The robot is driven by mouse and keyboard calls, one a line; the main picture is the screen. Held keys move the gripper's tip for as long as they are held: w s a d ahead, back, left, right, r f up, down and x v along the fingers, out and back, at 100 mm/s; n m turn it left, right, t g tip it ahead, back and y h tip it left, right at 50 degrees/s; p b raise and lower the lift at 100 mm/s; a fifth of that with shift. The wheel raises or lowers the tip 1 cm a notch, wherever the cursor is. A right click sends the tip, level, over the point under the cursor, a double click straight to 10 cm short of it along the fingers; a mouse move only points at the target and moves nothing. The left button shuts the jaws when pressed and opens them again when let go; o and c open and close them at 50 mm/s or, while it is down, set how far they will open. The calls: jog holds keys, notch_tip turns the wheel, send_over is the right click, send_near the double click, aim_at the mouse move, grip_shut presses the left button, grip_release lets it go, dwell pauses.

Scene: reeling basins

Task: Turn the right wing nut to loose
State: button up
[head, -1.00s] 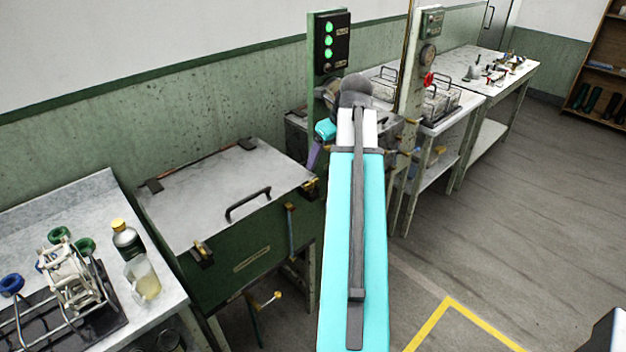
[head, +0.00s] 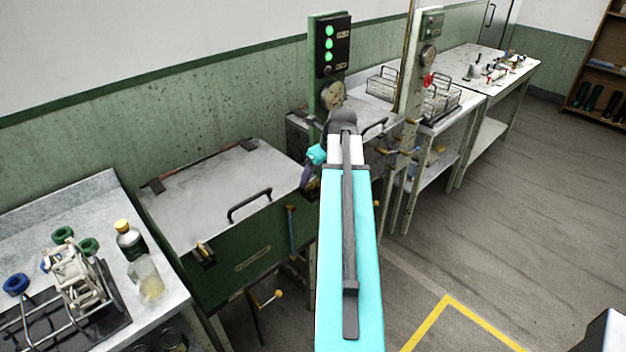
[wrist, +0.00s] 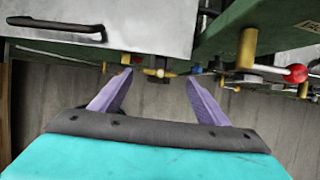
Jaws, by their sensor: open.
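The green basin (head: 240,267) has a pale lid (head: 225,183) with a dark bar handle. A left brass wing nut (head: 203,251) sits at the lid's front edge. At the front right corner my gripper (head: 306,177) partly covers the right wing nut (head: 314,187), whose turn position I cannot make out. In the wrist view my gripper (wrist: 160,76) is open, its two purple fingers apart. A brass piece (wrist: 158,72), seemingly the right wing nut, shows between and just beyond the fingertips. I see no contact with it.
A post (head: 329,60) with green lamps and a gauge rises behind my gripper. A brass cylinder (wrist: 247,48) and a red knob (wrist: 297,73) are to the right in the wrist view. A table (head: 165,300) with bottle, beaker and rack stands left. Open floor (head: 500,220) lies right.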

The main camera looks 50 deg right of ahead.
aim_at(312, 182)
jog(key=shift+p+x, duration=0.4)
jog(key=shift+x, duration=1.5)
jog(key=c, duration=1)
